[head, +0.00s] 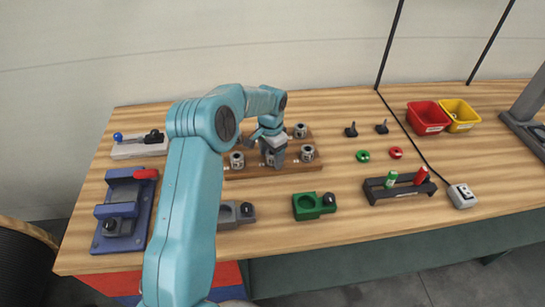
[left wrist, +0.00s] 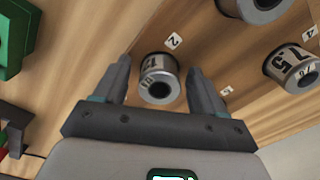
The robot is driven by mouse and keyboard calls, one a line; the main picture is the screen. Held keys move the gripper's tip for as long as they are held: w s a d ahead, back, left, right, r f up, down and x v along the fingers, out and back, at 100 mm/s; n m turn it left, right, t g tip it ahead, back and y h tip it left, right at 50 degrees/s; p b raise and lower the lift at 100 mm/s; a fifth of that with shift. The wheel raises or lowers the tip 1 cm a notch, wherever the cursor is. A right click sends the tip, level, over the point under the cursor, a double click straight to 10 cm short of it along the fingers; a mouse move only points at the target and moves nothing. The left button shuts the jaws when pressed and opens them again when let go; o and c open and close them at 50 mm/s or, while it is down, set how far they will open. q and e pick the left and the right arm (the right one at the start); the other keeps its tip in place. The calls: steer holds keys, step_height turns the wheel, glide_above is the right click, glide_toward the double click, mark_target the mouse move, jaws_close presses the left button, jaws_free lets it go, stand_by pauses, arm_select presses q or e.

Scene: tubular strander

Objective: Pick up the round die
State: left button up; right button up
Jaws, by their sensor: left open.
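Several grey metal cylindrical dies stand on a brown wooden board (head: 240,172) at the middle of the bench, one at the left (head: 237,160) and two at the right (head: 307,153) (head: 300,131). My left gripper (head: 274,161) points down over the board's middle, open. In the left wrist view, a die with a dark round bore (left wrist: 159,79), beside the tag "2", lies between the open fingers (left wrist: 158,70), with gaps at both sides. Two other dies (left wrist: 292,67) (left wrist: 252,8) show at the right and top. The gripper partly covers the board in the head view. My right gripper is not in view.
A green block (head: 307,206) and a grey block (head: 234,213) stand in front of the board. A black rack (head: 400,190) with green and red pieces is at the right, with red (head: 427,116) and yellow bins (head: 459,114) behind. A blue fixture (head: 121,215) stands left.

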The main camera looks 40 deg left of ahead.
arm_select(q)
jaws_close()
steer(key=shift+w, duration=0.1)
steer(key=shift+a, duration=0.1)
steer(key=shift+r, duration=0.55)
step_height(320, 180, up, 19)
